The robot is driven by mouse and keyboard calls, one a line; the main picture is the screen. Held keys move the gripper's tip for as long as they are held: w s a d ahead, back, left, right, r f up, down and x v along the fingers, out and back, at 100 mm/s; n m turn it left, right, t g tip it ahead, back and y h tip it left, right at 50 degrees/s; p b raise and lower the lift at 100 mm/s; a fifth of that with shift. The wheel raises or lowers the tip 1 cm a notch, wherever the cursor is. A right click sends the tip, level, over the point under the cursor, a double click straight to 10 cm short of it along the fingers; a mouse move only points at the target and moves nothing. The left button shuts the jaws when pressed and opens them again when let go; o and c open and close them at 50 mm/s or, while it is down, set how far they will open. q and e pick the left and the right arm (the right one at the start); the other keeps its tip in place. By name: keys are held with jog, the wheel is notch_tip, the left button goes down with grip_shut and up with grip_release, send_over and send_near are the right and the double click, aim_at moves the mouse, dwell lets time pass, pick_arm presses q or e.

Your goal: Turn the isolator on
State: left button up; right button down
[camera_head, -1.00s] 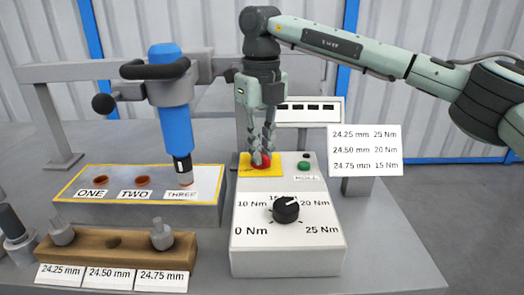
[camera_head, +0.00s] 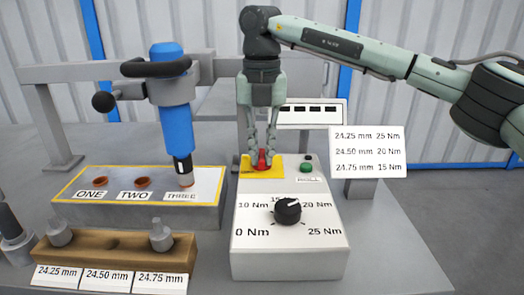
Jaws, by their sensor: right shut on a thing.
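The isolator is a red knob (camera_head: 262,161) on a yellow plate (camera_head: 247,172), at the back left of the top of a light grey control box (camera_head: 290,258). My right gripper (camera_head: 262,150) comes down from above and is shut on the red knob, which is partly hidden between the fingers. The knob now shows a narrow red form between the fingertips. My left gripper is not in view.
The box also carries a green button (camera_head: 306,167) and a black torque dial (camera_head: 287,211). A blue tool (camera_head: 176,130) stands over the grey block (camera_head: 150,214) at left. A wooden socket holder (camera_head: 115,252) is in front. A sign (camera_head: 367,152) stands right.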

aim_at(262, 155)
jog(key=shift+r, duration=0.1)
dwell(0.3)
jog(key=c, duration=1.6)
grip_release()
notch_tip(262, 155, up, 12)
